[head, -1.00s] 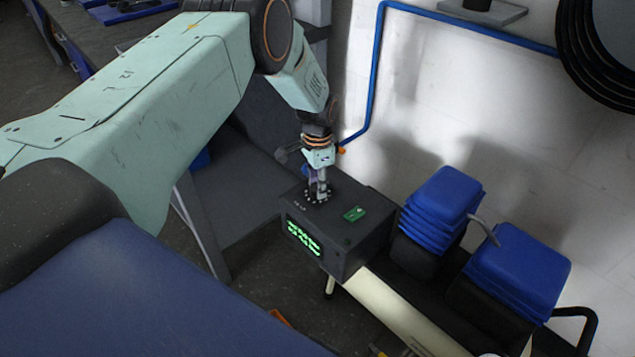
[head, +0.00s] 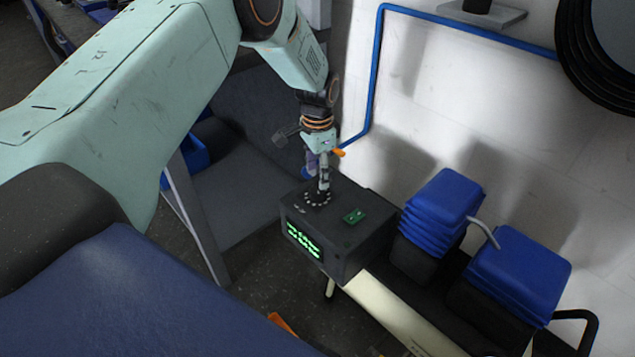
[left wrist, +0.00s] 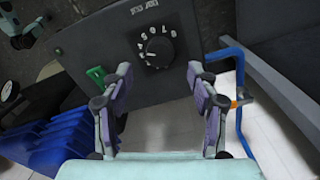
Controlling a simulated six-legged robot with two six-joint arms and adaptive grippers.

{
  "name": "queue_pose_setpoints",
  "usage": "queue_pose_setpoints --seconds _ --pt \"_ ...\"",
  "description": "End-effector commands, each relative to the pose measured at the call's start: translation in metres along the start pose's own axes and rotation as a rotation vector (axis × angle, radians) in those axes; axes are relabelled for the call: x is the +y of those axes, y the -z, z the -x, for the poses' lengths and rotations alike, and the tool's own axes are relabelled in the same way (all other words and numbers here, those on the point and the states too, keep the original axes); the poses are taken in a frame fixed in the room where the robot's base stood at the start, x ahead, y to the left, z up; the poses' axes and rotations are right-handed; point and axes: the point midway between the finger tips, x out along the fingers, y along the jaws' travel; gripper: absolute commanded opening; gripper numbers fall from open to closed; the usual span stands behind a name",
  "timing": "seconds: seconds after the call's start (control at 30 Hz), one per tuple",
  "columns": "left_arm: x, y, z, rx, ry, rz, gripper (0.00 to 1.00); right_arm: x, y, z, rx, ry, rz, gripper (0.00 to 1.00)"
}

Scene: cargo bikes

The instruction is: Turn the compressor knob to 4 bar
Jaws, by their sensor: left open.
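The compressor (head: 365,240) is a dark box with a lit green display (head: 303,240) on its front. On its top is the black round knob (left wrist: 158,52) inside a ring of white numbers. A small pale mark shows at the knob's lower left edge; I cannot read its setting surely. My left gripper (head: 323,186) points down over the dial. In the left wrist view its two fingers (left wrist: 160,82) are spread, with the knob beyond and between the tips, apparently untouched. In the head view the fingers hide part of the dial. My right gripper is not seen.
A green switch (head: 354,215) sits beside the dial. A blue pipe (head: 376,70) runs along the white wall behind, with an orange piece (head: 339,152) near my gripper.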

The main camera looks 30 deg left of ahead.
Motion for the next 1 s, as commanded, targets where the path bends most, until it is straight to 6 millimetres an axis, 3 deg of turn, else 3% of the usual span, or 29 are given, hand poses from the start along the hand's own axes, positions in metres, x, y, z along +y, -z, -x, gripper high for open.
queue_pose_setpoints --seconds 0.2,0.4,1.0 --pt "0.0 0.0 0.044 0.002 0.001 0.0 0.6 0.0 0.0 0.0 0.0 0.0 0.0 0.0" --pt "0.0 0.0 0.064 0.0 -0.001 0.001 0.6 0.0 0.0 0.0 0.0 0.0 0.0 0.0" --pt "0.0 -0.001 0.068 -0.001 -0.001 0.0 0.6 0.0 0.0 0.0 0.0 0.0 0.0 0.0"
